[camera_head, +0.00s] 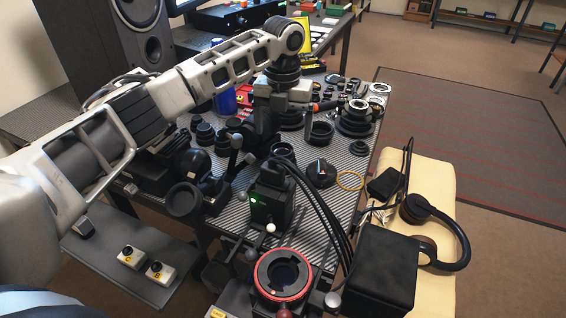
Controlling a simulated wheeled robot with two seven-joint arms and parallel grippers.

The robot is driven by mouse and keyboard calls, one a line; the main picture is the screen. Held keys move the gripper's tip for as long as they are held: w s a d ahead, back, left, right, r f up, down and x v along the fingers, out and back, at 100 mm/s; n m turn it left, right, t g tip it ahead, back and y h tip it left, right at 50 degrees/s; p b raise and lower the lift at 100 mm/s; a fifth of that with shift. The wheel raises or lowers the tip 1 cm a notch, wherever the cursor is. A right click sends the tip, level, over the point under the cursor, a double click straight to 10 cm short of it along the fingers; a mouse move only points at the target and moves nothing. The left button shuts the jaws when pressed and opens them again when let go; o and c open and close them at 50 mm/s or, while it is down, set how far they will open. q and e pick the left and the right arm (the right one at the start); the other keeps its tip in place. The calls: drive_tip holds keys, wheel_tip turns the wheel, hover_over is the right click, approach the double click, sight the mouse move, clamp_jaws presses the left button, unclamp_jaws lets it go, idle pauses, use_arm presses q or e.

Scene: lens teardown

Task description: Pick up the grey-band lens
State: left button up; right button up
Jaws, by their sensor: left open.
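Several black lenses and lens parts stand on the striped bench mat. I cannot tell for sure which one is the grey-band lens. A black lens part (320,134) stands just right of my left gripper. A stepped black stack (355,122) with a pale ring on top stands farther right. My left gripper (285,128) points down over the middle of the bench, its jaws apart. The arm and gripper hide part of the bench, and I see nothing clearly held. My right gripper is out of view.
A black box with a green light (270,204) and thick cables stand in front. A red-ringed round fixture (283,274) is nearer. Headphones (437,232) lie on a pale bench at right. Small lens parts (204,134) crowd the bench's left side. A yellow ring (350,180) lies near the right edge.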

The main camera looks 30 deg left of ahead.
sight(282, 149)
use_arm(q)
wheel_tip(282, 149, down, 9)
drive_tip(key=shift+s+f, duration=0.15)
idle(0.4)
drive_tip(key=c, duration=1.3)
